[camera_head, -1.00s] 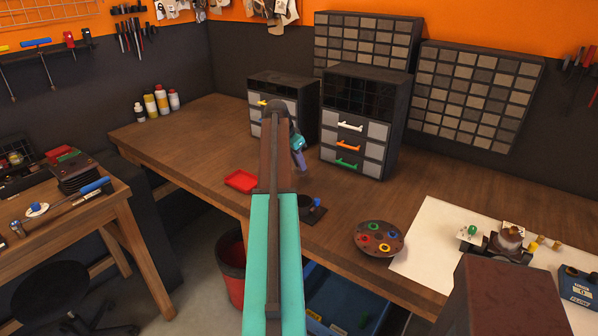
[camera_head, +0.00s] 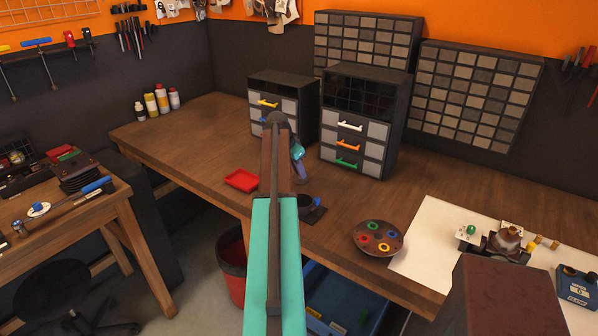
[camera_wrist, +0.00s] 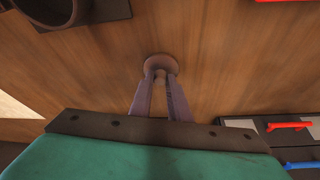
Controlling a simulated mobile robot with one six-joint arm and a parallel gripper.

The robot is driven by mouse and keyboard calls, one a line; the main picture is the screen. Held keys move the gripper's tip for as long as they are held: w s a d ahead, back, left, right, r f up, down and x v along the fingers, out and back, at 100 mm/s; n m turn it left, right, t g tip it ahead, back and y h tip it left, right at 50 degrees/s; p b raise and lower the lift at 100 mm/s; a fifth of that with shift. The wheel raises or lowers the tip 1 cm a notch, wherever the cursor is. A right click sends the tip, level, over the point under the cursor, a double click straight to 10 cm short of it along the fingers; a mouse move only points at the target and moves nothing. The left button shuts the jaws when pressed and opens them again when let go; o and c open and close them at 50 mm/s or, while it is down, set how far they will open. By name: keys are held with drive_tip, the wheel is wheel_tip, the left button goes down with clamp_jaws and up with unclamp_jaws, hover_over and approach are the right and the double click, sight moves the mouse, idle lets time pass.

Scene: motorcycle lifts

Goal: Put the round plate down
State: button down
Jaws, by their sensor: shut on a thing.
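My gripper (camera_wrist: 160,84) is shut on a small brown round plate (camera_wrist: 152,64) with a short stem or knob at its middle, between the purple fingertips. In the wrist view the plate is over the bare wooden bench (camera_wrist: 235,60). I cannot tell whether it touches the wood. In the head view my gripper (camera_head: 303,181) is low over the bench, in front of the drawer cabinets and partly behind my arm. The held plate cannot be made out there.
A red tray (camera_head: 241,181) lies left of my arm. A dark round holder on a square base (camera_head: 312,212) stands near the front edge. A brown disc with coloured rings (camera_head: 362,245) lies to the right. Drawer cabinets (camera_head: 357,120) stand behind.

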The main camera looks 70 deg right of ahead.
drive_tip(key=c, duration=1.7)
unclamp_jaws()
drive_tip(key=shift+o, duration=0.2)
drive_tip(key=b+v, duration=0.2)
drive_tip(key=v, duration=1)
drive_tip(key=shift+r+b, duration=0.15)
drive_tip(key=shift+b, duration=0.2)
